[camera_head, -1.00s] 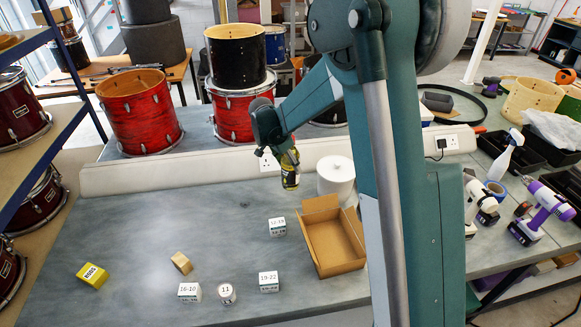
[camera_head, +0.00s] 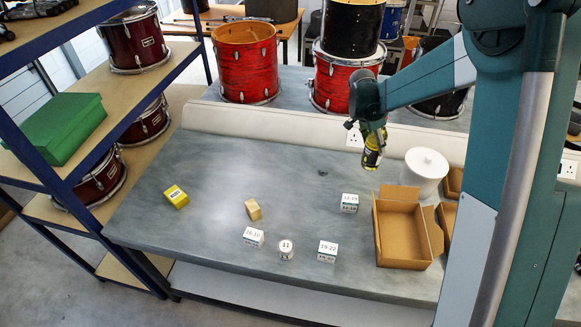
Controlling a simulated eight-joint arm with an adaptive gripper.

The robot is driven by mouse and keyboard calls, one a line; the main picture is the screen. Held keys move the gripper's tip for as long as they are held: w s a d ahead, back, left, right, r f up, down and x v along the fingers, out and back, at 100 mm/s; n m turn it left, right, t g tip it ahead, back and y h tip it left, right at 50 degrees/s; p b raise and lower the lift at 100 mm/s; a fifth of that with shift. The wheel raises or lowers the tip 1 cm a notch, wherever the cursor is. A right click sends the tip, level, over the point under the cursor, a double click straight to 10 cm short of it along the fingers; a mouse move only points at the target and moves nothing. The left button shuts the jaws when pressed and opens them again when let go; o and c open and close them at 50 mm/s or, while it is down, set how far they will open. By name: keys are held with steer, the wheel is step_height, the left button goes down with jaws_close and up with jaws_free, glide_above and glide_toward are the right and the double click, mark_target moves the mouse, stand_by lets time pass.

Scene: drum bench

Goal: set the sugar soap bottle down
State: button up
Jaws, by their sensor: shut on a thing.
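The sugar soap bottle (camera_head: 372,152) is a dark bottle with a yellow label. It hangs upright in my gripper (camera_head: 373,132), which is shut on its upper part.
An open cardboard box (camera_head: 403,228) stands right of the bottle. White labelled blocks (camera_head: 349,203), a round piece marked 11 (camera_head: 286,249), a wooden block (camera_head: 253,209) and a yellow box (camera_head: 176,196) sit on the bench. Bare bench lies left of the bottle.

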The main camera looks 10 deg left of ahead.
steer(key=a+n+t+y, duration=0.2)
steer(key=a+n, duration=0.6)
steer(key=a, duration=2.8)
steer(key=shift+s+a+r+n+y, duration=0.2)
steer(key=shift+a+n+y, duration=0.1)
steer(key=shift+n, duration=0.1)
steer(key=shift+d+f, duration=0.1)
step_height(320, 180, down, 6)
steer(key=shift+f, duration=0.25)
steer(key=shift+f, duration=1.9)
steer(key=o, duration=1.3)
